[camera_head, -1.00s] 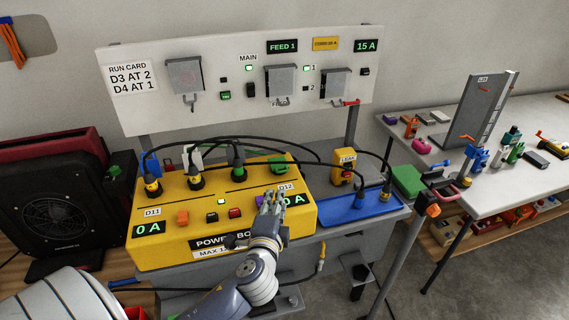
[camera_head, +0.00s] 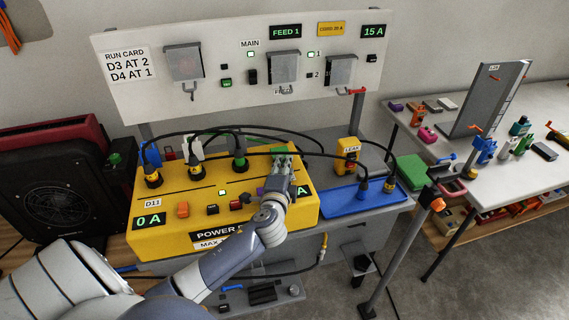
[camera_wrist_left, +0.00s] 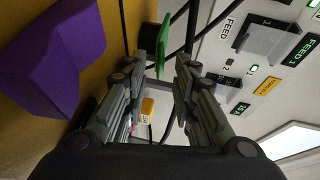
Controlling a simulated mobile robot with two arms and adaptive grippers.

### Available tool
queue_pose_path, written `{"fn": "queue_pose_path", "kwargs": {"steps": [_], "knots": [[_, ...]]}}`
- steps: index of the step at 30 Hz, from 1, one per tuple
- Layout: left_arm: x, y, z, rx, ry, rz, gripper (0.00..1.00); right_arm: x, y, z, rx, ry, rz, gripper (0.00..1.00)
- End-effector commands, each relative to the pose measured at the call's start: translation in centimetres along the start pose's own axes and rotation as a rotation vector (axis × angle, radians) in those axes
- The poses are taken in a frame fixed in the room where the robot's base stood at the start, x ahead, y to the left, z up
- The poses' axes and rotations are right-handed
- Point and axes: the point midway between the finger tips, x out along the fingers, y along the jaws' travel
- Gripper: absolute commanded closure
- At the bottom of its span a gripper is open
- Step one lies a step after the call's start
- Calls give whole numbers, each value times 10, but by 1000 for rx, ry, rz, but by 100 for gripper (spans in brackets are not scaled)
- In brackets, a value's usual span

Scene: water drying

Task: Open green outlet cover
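The green outlet cover (camera_head: 279,150) is at the back right of the yellow power box (camera_head: 165,230), partly hidden behind my left gripper (camera_head: 283,158). In the left wrist view the green cover (camera_wrist_left: 178,32) shows as a thin plate just beyond the fingertips. My left gripper (camera_wrist_left: 165,65) is open there, with a clear gap between its fingers and nothing held. I cannot tell whether a finger touches the cover. The cover's hinge and the outlet under it are hidden. My right gripper is not in view.
A purple cover (camera_wrist_left: 60,55) lies close beside the left gripper. A yellow leak tester (camera_head: 347,155) and a blue tray (camera_head: 335,200) stand to the right. The upright panel (camera_head: 215,60) rises behind.

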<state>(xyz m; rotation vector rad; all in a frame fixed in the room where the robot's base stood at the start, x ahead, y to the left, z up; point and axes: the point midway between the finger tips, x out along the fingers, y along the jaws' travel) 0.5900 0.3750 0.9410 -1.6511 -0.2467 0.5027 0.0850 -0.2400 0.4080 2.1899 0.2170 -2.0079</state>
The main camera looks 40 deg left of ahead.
Motion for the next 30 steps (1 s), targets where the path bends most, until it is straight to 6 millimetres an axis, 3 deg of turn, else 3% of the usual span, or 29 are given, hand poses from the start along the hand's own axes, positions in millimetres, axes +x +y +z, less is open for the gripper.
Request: {"fn": "queue_pose_path", "kwargs": {"steps": [6,16,19,20,30], "knots": [[15,0,0,1,0,1,74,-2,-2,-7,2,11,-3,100],[17,0,0,0,1,1,74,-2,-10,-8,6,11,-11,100],[17,0,0,0,1,1,97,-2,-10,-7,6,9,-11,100],[17,0,0,0,1,1,100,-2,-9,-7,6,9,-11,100],[19,-3,-1,-1,0,7,100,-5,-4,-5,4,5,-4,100]]}}
